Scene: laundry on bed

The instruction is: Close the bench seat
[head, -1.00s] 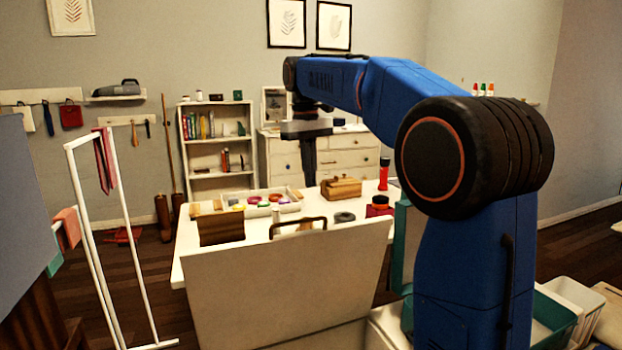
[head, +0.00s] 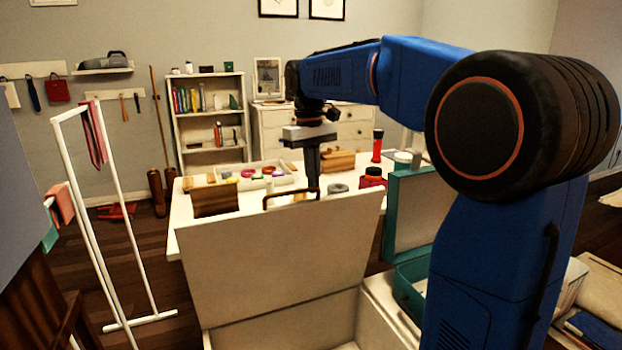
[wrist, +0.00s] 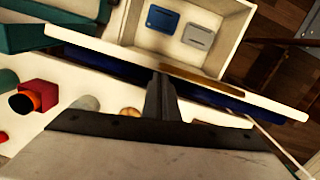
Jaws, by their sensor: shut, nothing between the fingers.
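The bench seat lid (head: 285,255) is a pale panel standing raised and tilted in the head view. The bench box (head: 285,330) is open below it. In the wrist view the lid's edge (wrist: 270,102) runs across the picture, with the box wall (wrist: 232,50) beyond it. My gripper (head: 312,185) points down behind the lid's upper edge, on the table side. Its fingers (wrist: 160,85) are closed together and empty, close to the lid edge; I cannot tell whether they touch it.
A white table (head: 180,235) behind the lid holds a tray, a wooden box, a red jar (head: 372,178) and other small things. A teal case (head: 408,215) stands open right of the lid. A white drying rack (head: 110,220) stands at the left. Blue and grey items (wrist: 163,18) lie inside the box.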

